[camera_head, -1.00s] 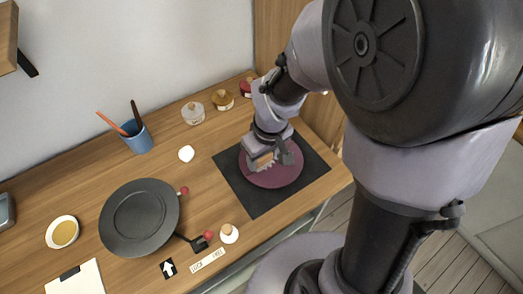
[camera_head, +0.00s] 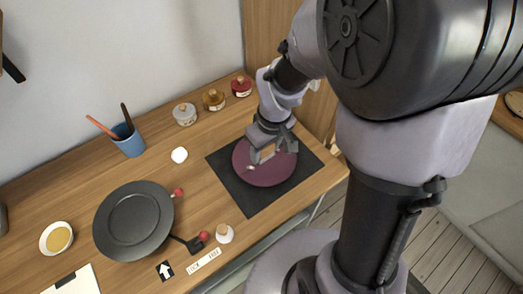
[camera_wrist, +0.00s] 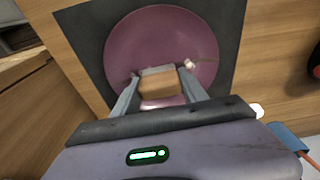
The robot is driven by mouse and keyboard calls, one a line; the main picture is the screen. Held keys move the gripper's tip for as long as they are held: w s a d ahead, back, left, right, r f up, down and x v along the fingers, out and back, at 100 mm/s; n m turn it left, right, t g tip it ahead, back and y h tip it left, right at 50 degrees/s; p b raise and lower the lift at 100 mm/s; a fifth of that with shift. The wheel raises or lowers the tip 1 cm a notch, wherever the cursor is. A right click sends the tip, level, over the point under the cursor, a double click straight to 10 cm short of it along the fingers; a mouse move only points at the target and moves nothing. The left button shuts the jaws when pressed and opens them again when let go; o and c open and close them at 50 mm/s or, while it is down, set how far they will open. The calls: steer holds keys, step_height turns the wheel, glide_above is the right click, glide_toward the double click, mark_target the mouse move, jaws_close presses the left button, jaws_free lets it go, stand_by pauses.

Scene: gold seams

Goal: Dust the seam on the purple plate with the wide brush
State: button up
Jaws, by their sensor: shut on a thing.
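The purple plate (camera_head: 278,176) lies on a black square mat (camera_head: 243,203) near the right end of the bench; in the wrist view the plate (camera_wrist: 150,35) fills the upper middle. My gripper (camera_head: 262,158) is low over the plate. It is shut on a pale wooden piece, apparently the wide brush (camera_wrist: 160,88), which spans between the two fingers. The bristles are hidden, so I cannot tell whether they touch the plate. A small whitish spot (camera_wrist: 188,64) shows on the plate beside the brush. A thin dark line, perhaps the seam, runs near it; I see no clear gold.
A dark turntable (camera_head: 133,220) with red-knobbed levers stands left of the mat, beside a LOCK/FREE label (camera_head: 203,262). A blue cup (camera_head: 130,143) holds two sticks. Jars (camera_head: 213,100) line the back wall. A bowl of golden stuff (camera_head: 57,238) is at left.

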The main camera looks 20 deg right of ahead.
steer(key=shift+s+d, duration=0.1)
steer(key=shift+d, duration=0.7)
steer(key=shift+w+d+f, duration=0.1)
steer(key=shift+w+d, duration=0.3)
steer(key=shift+w, duration=0.4)
steer(key=shift+s, duration=0.6)
steer(key=shift+w+a, duration=0.1)
steer(key=shift+w, duration=0.1)
